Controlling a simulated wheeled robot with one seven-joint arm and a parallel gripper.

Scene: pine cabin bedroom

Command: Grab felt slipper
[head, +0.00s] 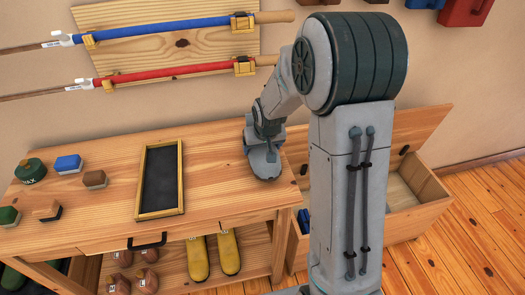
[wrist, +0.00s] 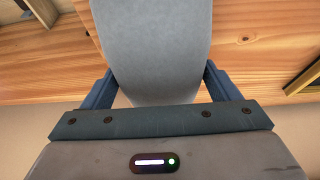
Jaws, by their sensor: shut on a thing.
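The felt slipper (wrist: 155,45) is a plain grey-blue rounded shape filling the upper middle of the wrist view. My gripper (wrist: 157,80) is shut on it, with one blue finger against each side. In the head view the slipper (head: 265,165) shows as a grey form under my gripper (head: 262,147), over the right end of the wooden bench. Much of the slipper is outside the wrist view. I cannot tell whether it touches the bench top.
Yellow footwear (head: 198,258) sits on the shelf below. An open wooden chest (head: 400,215) stands at right.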

